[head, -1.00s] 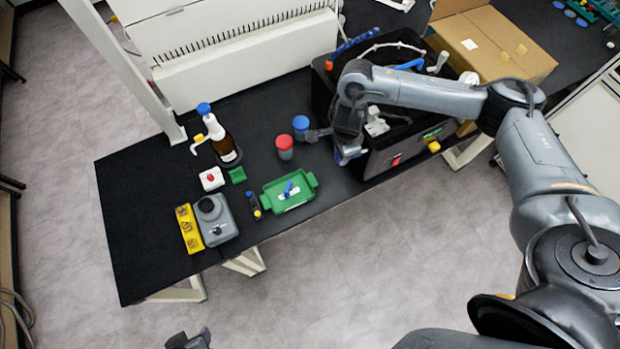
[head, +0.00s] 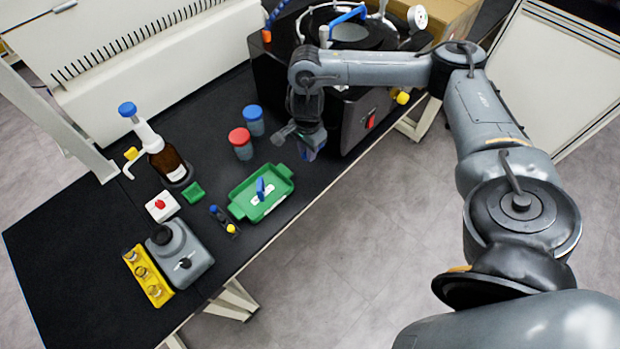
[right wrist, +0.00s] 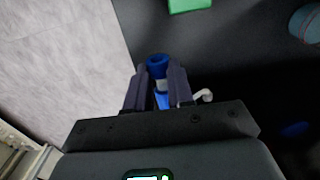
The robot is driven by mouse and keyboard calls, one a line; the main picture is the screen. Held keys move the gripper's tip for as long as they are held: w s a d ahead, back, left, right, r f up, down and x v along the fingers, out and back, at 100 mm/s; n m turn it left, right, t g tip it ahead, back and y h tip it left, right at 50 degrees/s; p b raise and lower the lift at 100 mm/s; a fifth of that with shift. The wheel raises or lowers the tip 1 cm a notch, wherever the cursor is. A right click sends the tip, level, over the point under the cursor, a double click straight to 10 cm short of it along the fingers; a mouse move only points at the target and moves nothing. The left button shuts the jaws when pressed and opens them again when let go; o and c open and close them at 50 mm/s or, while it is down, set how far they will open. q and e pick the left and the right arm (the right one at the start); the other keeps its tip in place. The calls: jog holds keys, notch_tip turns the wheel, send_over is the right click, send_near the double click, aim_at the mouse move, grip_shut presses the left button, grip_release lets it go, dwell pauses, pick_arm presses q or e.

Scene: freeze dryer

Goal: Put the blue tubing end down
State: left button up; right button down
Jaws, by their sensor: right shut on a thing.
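My right gripper (head: 308,150) hangs over the black bench, between the green tray and the black freeze dryer. In the right wrist view its dark fingers (right wrist: 158,88) are shut on the blue tubing end (right wrist: 158,64). The round blue tip sticks out past the fingers, and a pale band shows between them. In the head view the tubing end is too small to make out at the fingers. Whether it touches the bench cannot be told. My left gripper is out of view.
The green tray (head: 238,210) with a blue-and-white item lies left of the gripper. The red-capped jar (head: 240,143) and blue-capped jar (head: 254,120) stand behind it. The freeze dryer (head: 275,75) is close on the right. The bench's front edge is near.

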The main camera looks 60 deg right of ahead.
jog(key=shift+w+f+b, duration=0.1)
jog(key=shift+f+b, duration=0.2)
jog(key=shift+f, duration=0.25)
jog(key=b, duration=0.2)
send_over(307, 176)
notch_tip(307, 176, down, 4)
jog(key=shift+f, duration=0.1)
notch_tip(307, 176, down, 5)
jog(key=shift+f+b, duration=0.1)
jog(key=shift+b, duration=0.4)
jog(key=shift+f, duration=0.2)
jog(key=c, duration=1)
grip_release()
